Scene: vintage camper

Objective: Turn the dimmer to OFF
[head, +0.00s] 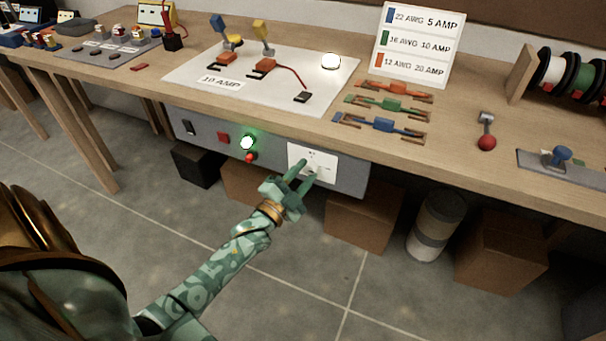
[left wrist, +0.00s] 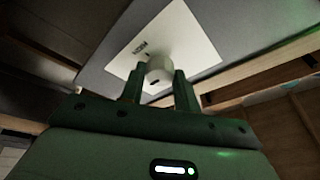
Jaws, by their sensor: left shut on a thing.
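The dimmer is a pale round knob (left wrist: 160,70) on a white plate (head: 328,160) on the grey panel (head: 348,180) under the bench front. The plate also shows in the left wrist view (left wrist: 192,36), with small lettering beside the knob. My left gripper (head: 307,172) reaches up to the plate, and its fingers (left wrist: 159,82) are shut on the knob from both sides. In the head view the fingers partly cover the knob, and its exact setting is too small to read. A white bulb (head: 331,61) on the bench glows. My right gripper is not in view.
Boxes (head: 362,221) and a canister (head: 436,225) stand below. Coloured fuse links (head: 385,124) lie on the bench (head: 460,150).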

